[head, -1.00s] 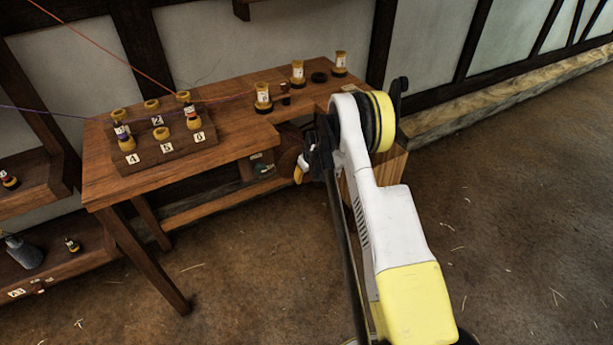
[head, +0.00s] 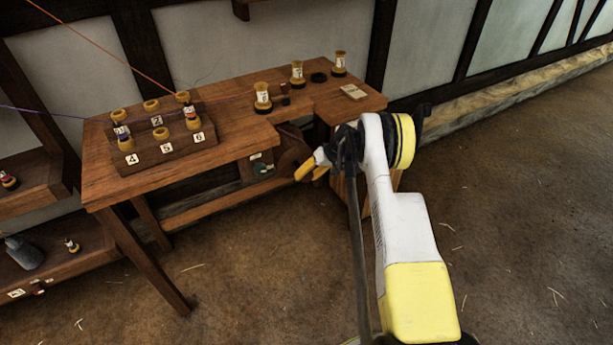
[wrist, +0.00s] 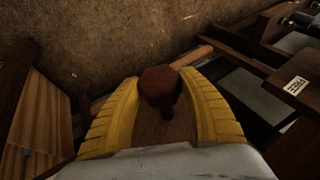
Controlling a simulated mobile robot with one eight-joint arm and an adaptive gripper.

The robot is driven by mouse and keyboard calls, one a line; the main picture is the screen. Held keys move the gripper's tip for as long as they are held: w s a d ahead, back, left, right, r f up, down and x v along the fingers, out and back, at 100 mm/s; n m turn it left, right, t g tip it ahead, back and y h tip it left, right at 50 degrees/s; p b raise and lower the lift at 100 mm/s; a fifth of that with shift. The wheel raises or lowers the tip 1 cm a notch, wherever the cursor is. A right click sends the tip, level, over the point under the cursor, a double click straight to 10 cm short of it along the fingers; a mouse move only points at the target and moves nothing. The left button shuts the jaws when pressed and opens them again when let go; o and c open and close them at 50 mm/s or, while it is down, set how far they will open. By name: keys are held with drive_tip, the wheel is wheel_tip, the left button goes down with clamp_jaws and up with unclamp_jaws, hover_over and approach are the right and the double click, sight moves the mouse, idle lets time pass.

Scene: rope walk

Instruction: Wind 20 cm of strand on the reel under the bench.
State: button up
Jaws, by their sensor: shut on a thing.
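The reel (head: 291,146) is a dark brown disc under the bench (head: 235,138), partly hidden by the bench edge. In the wrist view, a round reddish-brown knob (wrist: 160,85) on a short dark stem sits between the two yellow fingers of my gripper (wrist: 160,77). The gripper is shut on this knob. In the head view, my gripper (head: 306,171) is low at the bench's front, beside the reel, and the knob cannot be made out there. Any strand on the reel is too dark to tell.
A wooden rack (head: 165,150) with numbered spools stands on the bench's left. A pale card (head: 353,92) lies at the right. An orange strand (head: 100,50) slants down to the rack. Floor in front is clear.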

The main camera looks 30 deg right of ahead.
idle(0.4)
drive_tip(key=o, duration=1.2)
drive_tip(key=v, duration=1.2)
